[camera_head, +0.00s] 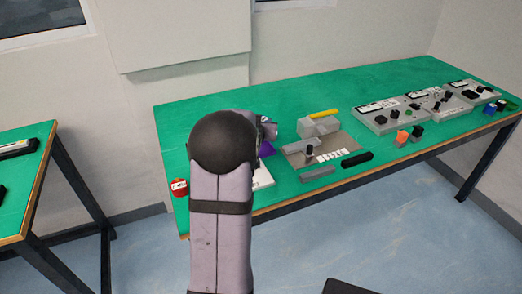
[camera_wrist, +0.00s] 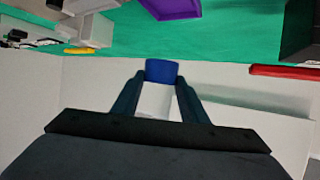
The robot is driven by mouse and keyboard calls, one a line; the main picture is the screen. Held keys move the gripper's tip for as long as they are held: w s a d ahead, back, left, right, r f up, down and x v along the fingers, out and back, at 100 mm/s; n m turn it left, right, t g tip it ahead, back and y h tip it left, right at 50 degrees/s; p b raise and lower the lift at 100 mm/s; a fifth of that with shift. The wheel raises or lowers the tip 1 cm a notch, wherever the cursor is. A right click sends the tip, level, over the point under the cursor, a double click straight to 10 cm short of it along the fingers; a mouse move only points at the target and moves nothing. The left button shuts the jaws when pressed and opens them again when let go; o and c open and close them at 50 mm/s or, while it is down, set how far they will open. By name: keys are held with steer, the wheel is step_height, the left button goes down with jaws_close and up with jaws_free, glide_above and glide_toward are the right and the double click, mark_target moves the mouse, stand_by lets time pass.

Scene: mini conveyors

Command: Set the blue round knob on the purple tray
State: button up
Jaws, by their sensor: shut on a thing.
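My gripper (camera_wrist: 160,84) is shut on the blue round knob (camera_wrist: 161,71), which sits between its two fingertips in the wrist view. The purple tray (camera_wrist: 170,9) shows at the top edge of the wrist view, apart from the knob, and is partly cut off. In the head view a small part of the purple tray (camera_head: 266,149) shows on the green table just right of my arm. My arm hides the rest of it. The knob and my fingertips are hidden in the head view.
The green table (camera_head: 390,88) holds a grey fixture (camera_head: 345,143) with a yellow bar (camera_head: 324,114) right of the tray. Several control boxes (camera_head: 390,116) stand farther right. A red round object (camera_head: 180,187) lies at the left edge. A black bar (camera_head: 357,159) lies near the front edge.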

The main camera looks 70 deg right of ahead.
steer(key=shift+r, duration=0.15)
steer(key=shift+f+p, duration=0.35)
steer(key=shift+f, duration=4.65)
steer(key=shift+f, duration=0.15)
steer(key=o, duration=1.1)
steer(key=shift+o, duration=0.2)
steer(key=shift+r, duration=0.2)
steer(key=b+v, duration=0.1)
steer(key=v, duration=1.1)
steer(key=shift+f, duration=0.1)
